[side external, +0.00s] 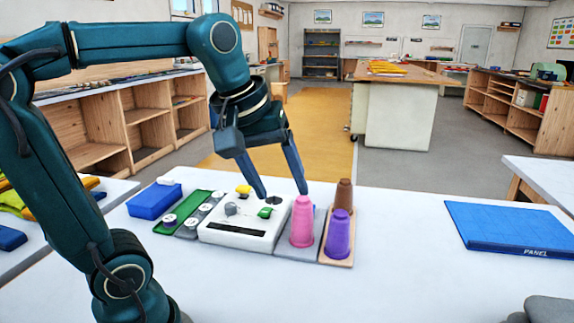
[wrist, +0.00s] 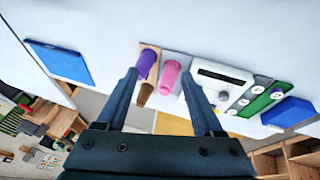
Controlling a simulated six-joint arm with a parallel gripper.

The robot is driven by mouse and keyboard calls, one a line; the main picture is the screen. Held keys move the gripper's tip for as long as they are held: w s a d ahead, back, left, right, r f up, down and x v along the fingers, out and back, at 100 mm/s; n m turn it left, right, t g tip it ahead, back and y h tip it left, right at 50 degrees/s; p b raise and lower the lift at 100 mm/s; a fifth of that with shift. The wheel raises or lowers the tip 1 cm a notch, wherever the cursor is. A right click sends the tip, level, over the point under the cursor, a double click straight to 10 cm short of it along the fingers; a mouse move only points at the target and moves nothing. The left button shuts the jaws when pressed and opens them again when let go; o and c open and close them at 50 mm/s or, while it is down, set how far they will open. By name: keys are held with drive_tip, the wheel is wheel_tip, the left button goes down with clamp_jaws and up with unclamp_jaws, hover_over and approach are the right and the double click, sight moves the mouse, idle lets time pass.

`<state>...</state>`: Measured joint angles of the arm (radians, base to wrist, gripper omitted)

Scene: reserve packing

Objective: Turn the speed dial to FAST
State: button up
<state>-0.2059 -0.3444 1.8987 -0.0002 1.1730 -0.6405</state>
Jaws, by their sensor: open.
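A white control box (side external: 240,228) stands on the white table, with a dark strip along its front. A grey knob (side external: 231,209), which looks like the speed dial, sits on its top left; it also shows in the wrist view (wrist: 224,96). I cannot read a FAST mark or tell the knob's setting. A green part (side external: 265,212) and a yellow part (side external: 243,189) are also on the box. My gripper (side external: 284,194) is open and empty, pointing down around the box's back right, apart from the knob. In the wrist view its fingers (wrist: 160,74) are spread.
A green tray (side external: 178,211) with white discs and a blue block (side external: 154,201) lie left. A blue panel (side external: 511,229) lies far right, with clear table between.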

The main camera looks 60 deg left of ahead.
drive_tip(key=w+a+n+g, duration=0.2)
drive_tip(key=w+a+n, duration=0.35)
drive_tip(key=a, duration=0.35)
drive_tip(key=n+g+h, duration=0.1)
drive_tip(key=n+g, duration=0.2)
drive_tip(key=n, duration=0.6)
hover_over(230, 205)
wheel_tip(230, 205, down, 12)
drive_tip(key=shift+w+f, duration=0.15)
drive_tip(key=shift+f, duration=0.1)
drive_tip(key=shift+a+f, duration=0.1)
drive_tip(key=shift+f, duration=2.4)
clamp_jaws()
